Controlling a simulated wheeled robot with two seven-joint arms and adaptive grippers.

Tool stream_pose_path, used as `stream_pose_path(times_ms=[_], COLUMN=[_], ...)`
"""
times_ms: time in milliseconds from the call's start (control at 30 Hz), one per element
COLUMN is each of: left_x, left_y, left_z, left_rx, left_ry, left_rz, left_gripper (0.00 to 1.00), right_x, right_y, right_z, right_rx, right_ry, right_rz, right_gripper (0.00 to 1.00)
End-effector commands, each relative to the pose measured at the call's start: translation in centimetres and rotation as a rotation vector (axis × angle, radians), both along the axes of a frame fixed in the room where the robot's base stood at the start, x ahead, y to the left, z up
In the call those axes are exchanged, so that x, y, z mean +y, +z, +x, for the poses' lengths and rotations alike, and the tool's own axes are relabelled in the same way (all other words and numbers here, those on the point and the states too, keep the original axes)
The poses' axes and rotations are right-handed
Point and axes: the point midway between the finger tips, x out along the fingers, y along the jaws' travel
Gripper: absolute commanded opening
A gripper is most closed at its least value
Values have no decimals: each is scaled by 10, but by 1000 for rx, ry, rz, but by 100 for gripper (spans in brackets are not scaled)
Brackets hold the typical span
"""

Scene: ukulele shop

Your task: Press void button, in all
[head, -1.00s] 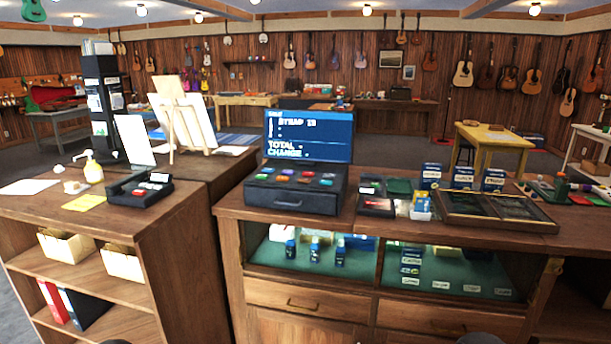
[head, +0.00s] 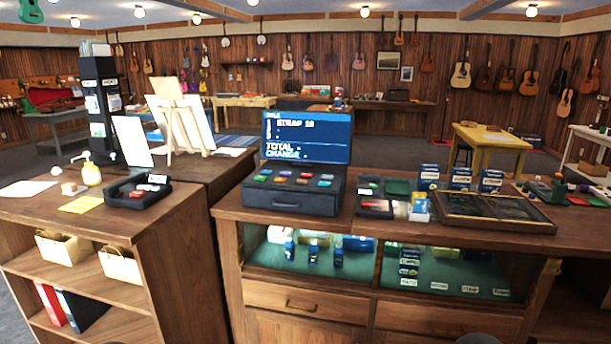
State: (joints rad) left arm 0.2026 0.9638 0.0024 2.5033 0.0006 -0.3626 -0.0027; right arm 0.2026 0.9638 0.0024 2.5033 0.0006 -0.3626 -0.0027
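The cash register (head: 292,190) is a black box on the wooden counter, in the middle of the head view. Its top carries two rows of coloured buttons (head: 303,176), among them red, green, blue and orange ones. The labels are too small to read, so I cannot tell which is void. Behind the buttons stands a blue screen (head: 306,137) with a line that looks like "STRAP 10" and the words "TOTAL" and "CHANGE" below. Neither of my grippers is in view, and nothing touches the register.
Right of the register are a dark tray (head: 376,207), small blue boxes (head: 459,178) and a framed display case (head: 494,211). The space above the register's buttons is clear.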

Motion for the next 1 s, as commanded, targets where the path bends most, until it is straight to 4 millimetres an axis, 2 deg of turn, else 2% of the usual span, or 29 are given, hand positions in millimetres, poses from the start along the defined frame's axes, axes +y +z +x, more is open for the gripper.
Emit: stream_pose_path(times_ms=[800,1000], left_x=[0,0], left_y=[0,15], left_z=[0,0], left_rx=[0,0], left_ry=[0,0], left_rz=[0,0], left_gripper=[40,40], right_x=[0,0], right_y=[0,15], right_z=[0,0], right_rx=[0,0], right_ry=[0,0], right_rz=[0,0], right_gripper=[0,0])
